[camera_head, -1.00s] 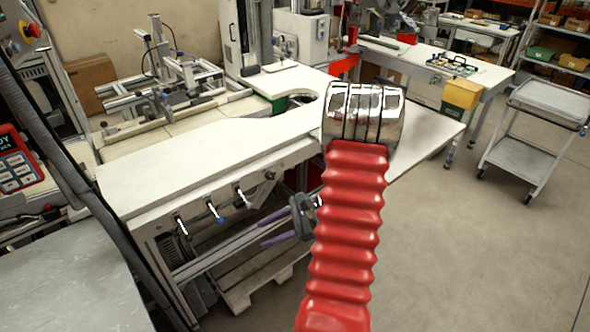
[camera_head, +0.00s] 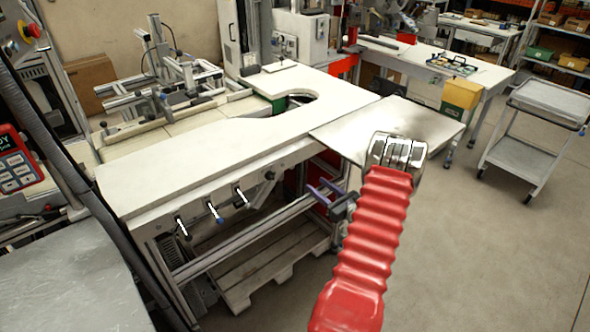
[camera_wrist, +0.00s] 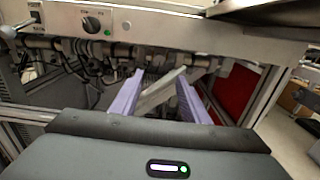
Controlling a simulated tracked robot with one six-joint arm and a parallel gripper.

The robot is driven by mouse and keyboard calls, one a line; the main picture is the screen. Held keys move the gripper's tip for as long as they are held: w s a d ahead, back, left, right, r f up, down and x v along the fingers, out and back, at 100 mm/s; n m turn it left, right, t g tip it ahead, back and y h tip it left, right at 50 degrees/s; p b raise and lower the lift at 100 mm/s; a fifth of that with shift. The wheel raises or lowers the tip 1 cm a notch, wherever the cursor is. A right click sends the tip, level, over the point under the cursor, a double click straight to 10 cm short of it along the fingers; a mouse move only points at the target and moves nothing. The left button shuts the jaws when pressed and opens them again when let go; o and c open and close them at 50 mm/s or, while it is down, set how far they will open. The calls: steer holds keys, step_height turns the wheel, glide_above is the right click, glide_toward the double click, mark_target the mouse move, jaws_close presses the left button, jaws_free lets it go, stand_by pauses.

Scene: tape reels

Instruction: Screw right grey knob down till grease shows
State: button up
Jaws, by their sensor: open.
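My gripper (camera_head: 324,190) has purple fingers and is beside the table's front right, below the tabletop. In the wrist view my gripper (camera_wrist: 160,78) has its two fingers apart, below the front panel. A pale grey bar shows between them; I cannot tell whether it is touched. A dark round knob (camera_wrist: 92,24) with a green mark below it is on the panel, above and left of the fingers. I cannot tell which is the right grey knob, and no grease is visible.
The white tabletop (camera_head: 190,163) has a metal sheet (camera_head: 375,128) at its right end. Levers (camera_head: 213,211) stick out of the front panel. Pipes and cables (camera_wrist: 75,60) run under it, with a red panel (camera_wrist: 235,90) at right.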

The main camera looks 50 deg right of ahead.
steer(key=shift+w, duration=0.1)
steer(key=x, duration=1.3)
steer(key=shift+w, duration=0.3)
steer(key=c, duration=1.1)
